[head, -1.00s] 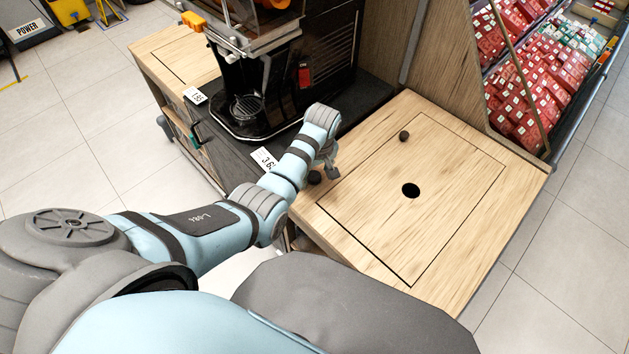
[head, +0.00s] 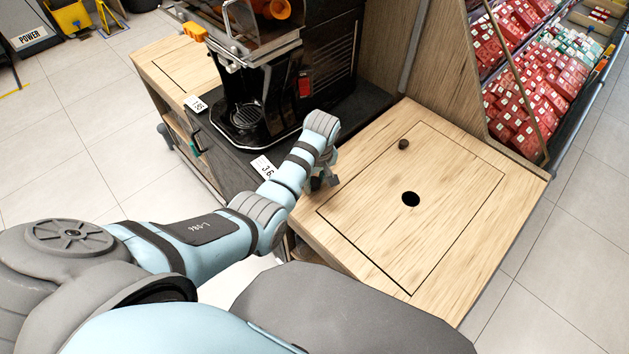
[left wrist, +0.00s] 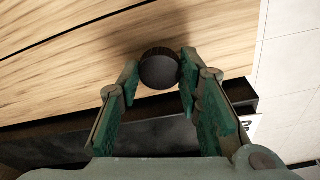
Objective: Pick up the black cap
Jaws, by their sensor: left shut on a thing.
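A round black cap (left wrist: 160,70) sits between the two green-padded fingers of my left gripper (left wrist: 159,74) in the left wrist view. The fingers touch it from both sides, so the gripper is shut on it. In the head view my left gripper (head: 324,182) is low at the left edge of the wooden counter top, and the cap there is a small dark shape partly hidden by the fingers. I cannot tell whether the cap still touches the wood. My right gripper is not in view.
The wooden counter (head: 440,215) has a round dark hole (head: 411,199) and a small dark knob-like piece (head: 403,144). The black juicer machine (head: 265,90) stands behind and left of my gripper. A price tag (head: 264,167) is near my forearm. Most of the counter top is clear.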

